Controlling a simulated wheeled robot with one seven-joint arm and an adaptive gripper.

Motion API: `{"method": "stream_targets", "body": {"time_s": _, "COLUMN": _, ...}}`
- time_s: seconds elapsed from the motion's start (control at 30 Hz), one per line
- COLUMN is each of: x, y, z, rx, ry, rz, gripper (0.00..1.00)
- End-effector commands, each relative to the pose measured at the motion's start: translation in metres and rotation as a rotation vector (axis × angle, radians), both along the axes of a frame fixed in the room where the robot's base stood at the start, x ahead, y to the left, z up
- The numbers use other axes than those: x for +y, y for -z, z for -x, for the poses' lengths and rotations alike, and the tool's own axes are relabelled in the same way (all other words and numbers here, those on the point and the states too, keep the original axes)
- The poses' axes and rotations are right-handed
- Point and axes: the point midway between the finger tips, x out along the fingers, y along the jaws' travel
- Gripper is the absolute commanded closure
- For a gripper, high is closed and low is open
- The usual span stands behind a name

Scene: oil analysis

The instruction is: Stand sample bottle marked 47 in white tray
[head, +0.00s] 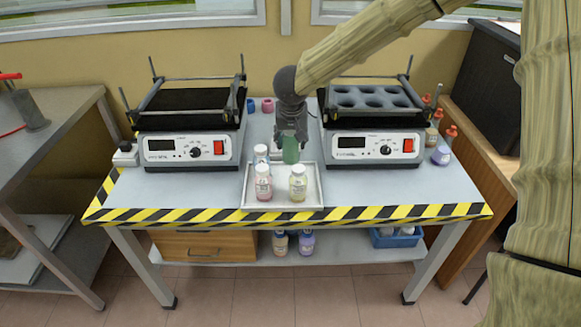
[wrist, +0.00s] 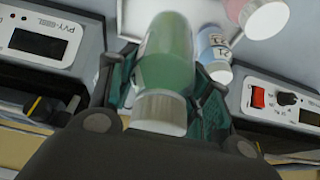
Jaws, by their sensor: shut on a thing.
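My gripper (head: 290,134) is shut on a green bottle (head: 291,153) with a pale cap. In the wrist view the green bottle (wrist: 166,58) sits between the fingers, cap toward the palm; no number is readable on it. The white tray (head: 314,190) lies on the table below and in front of my gripper. The green bottle is at the tray's back edge; I cannot tell whether it touches the tray.
Two shaker machines flank the tray, one at left (head: 190,148) and one at right (head: 372,146). More bottles stand right of the right shaker, including a purple one (head: 441,155). Small coloured caps (head: 267,105) lie behind. Striped tape (head: 200,215) marks the table's front edge.

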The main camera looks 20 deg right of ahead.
Motion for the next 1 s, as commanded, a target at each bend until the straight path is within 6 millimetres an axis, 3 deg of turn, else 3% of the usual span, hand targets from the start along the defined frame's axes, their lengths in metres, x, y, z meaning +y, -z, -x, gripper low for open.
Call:
{"method": "stream_targets", "body": {"time_s": 0.1, "x": -0.001, "y": 0.027, "z": 0.001, "rx": 0.002, "ry": 0.000, "rz": 0.002, "gripper": 0.85}}
{"method": "stream_targets", "body": {"time_s": 0.27, "x": -0.001, "y": 0.049, "z": 0.001, "rx": 0.000, "ry": 0.002, "rz": 0.001, "gripper": 0.85}}
{"method": "stream_targets", "body": {"time_s": 0.57, "x": -0.002, "y": 0.066, "z": 0.001, "rx": 0.000, "ry": 0.003, "rz": 0.000, "gripper": 0.85}}
{"method": "stream_targets", "body": {"time_s": 0.8, "x": -0.002, "y": 0.098, "z": 0.001, "rx": 0.000, "ry": 0.001, "rz": 0.001, "gripper": 0.85}}
{"method": "stream_targets", "body": {"time_s": 1.0, "x": -0.002, "y": 0.102, "z": 0.001, "rx": -0.001, "ry": 0.002, "rz": 0.000, "gripper": 0.85}}
